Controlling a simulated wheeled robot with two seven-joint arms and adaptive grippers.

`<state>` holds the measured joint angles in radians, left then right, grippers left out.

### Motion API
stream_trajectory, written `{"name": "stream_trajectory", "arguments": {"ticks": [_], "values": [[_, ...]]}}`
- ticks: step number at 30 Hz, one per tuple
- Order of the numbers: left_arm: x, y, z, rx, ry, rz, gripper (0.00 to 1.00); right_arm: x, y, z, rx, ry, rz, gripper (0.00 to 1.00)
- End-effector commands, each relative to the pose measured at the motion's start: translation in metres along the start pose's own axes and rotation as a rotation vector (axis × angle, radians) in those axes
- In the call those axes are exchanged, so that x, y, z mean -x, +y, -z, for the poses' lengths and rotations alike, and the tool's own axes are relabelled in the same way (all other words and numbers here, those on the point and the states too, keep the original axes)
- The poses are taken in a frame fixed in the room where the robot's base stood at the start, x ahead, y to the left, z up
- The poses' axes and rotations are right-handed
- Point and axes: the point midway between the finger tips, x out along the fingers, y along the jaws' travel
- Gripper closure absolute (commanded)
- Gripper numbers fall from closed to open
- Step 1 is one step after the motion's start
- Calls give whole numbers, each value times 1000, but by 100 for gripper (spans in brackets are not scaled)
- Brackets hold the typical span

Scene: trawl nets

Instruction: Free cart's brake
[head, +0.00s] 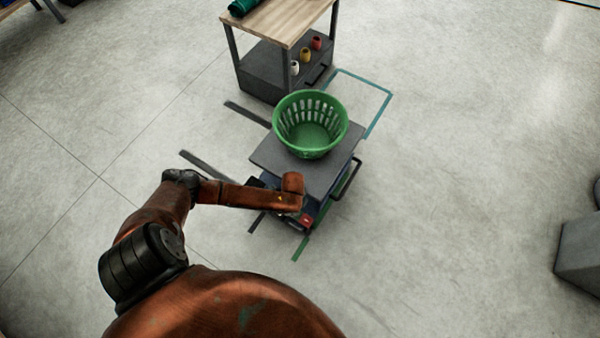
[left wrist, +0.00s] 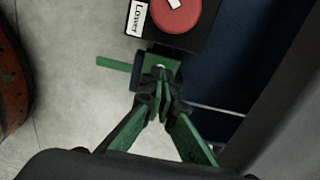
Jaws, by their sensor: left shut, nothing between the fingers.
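The cart (head: 275,158) has a grey top and stands in the middle of the head view, with dark parts below its near end. In the left wrist view, a black box with a red round button (left wrist: 178,12) and a "Lower" label (left wrist: 137,17) is at the top. Just below it is a small green part (left wrist: 170,66); I cannot tell if it is the brake. My left gripper (left wrist: 160,82) is shut and empty, its tips overlapping the green part in the picture; contact is unclear. In the head view my left arm covers the cart's near left corner and hides the fingers.
A green basket (head: 311,128) sits on the cart top. A wooden-topped table (head: 275,22) with small cups on its lower shelf stands behind. Open floor lies right; a grey block (head: 582,255) stands far right.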

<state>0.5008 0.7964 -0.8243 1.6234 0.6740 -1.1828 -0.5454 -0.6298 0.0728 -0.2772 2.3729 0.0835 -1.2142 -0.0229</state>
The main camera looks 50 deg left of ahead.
Motion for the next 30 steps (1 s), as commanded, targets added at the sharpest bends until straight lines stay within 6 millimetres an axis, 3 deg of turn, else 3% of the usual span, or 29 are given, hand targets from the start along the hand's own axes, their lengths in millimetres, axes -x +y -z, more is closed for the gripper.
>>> {"name": "stream_trajectory", "arguments": {"ticks": [30], "values": [[-10,0,0,0,-1,0,100,-5,1,-3,-1,-7,0,50]]}}
